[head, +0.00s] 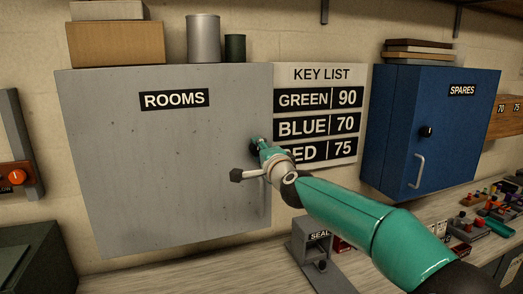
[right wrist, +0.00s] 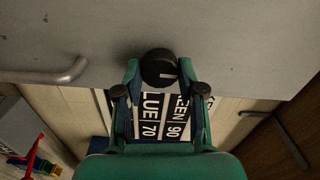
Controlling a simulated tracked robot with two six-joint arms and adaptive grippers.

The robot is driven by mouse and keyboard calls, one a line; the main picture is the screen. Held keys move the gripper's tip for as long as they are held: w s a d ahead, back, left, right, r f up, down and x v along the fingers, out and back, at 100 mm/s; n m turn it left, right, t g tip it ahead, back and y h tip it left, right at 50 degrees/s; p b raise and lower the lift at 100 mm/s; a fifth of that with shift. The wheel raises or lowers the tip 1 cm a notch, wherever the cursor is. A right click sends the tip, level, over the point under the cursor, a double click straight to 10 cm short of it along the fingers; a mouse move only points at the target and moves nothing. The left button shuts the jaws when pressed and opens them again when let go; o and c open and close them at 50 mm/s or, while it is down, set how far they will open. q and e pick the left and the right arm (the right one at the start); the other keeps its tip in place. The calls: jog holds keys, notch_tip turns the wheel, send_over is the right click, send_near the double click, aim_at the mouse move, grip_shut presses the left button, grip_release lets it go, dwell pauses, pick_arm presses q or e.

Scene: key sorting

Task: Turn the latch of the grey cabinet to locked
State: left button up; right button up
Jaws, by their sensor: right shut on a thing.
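The grey cabinet (head: 150,160), labelled ROOMS, hangs on the wall with its door shut. Its latch is a round black knob (right wrist: 158,66) with a short white line, seen in the right wrist view. My right gripper (head: 257,146) is at the right edge of the door. In the right wrist view its two fingers (right wrist: 158,72) are shut on the knob, one on each side. In the head view the gripper hides most of the knob. The cabinet's bar handle (right wrist: 55,75) is beside the gripper. My left gripper is not in view.
A key list sign (head: 318,73) hangs right of the grey cabinet. A blue SPARES cabinet (head: 430,125) with its own knob and handle is farther right. A SEAL device (head: 318,255) and several coloured keys (head: 485,210) are on the counter below. Boxes and cans top the grey cabinet.

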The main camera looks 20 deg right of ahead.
jog(key=shift+a+f+n, duration=0.2)
jog(key=shift+f+n, duration=0.1)
jog(key=o, duration=1.1)
jog(key=shift+w, duration=0.1)
jog(key=shift+o, duration=0.2)
jog(key=shift+r, duration=0.1)
jog(key=shift+s+d+r, duration=0.1)
jog(key=shift+s, duration=0.15)
jog(key=s, duration=1.1)
jog(key=shift+s+d, duration=0.2)
jog(key=shift+s, duration=0.1)
